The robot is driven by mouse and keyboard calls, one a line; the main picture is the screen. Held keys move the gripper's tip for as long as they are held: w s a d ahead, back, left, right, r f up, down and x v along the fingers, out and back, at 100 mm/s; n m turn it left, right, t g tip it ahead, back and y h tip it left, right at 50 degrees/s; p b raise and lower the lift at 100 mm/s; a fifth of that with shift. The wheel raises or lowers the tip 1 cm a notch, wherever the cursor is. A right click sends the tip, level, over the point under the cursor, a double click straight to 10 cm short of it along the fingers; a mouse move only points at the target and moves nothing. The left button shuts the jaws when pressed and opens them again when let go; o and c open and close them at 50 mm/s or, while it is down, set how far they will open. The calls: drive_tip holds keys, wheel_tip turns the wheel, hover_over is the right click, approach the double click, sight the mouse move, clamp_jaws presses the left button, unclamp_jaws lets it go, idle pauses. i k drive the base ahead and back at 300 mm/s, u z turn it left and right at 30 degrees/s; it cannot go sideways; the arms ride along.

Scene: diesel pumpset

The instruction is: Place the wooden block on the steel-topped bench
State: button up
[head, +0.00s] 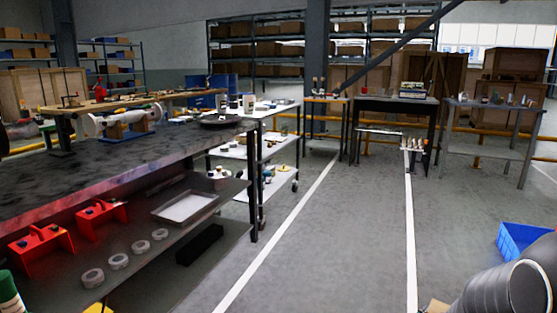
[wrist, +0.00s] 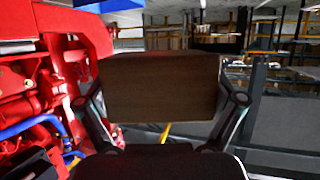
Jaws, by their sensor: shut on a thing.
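The wooden block (wrist: 160,88) is a brown, flat-faced piece in the middle of the wrist view. My gripper (wrist: 162,100) is shut on it, with one finger at each side edge. The block hides much of what lies behind it. In the head view, a long bench with a dark, mottled metal-looking top (head: 90,172) fills the left side; it appears to be the steel-topped bench. The near part of its top is bare. A round dark plate (head: 222,121) lies near its far end. The gripper is not clearly visible in the head view.
The bench's lower shelf holds red brackets (head: 102,219), a tray (head: 186,207) and several rings. A white trolley (head: 280,148) stands beyond. A blue crate (head: 520,240) is at the right. The floor between is clear. Red machinery (wrist: 40,90) is close left in the wrist view.

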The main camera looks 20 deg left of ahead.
sight(109, 169)
drive_tip(key=u, duration=0.9)
drive_tip(key=i, duration=0.95)
drive_tip(key=u, duration=0.85)
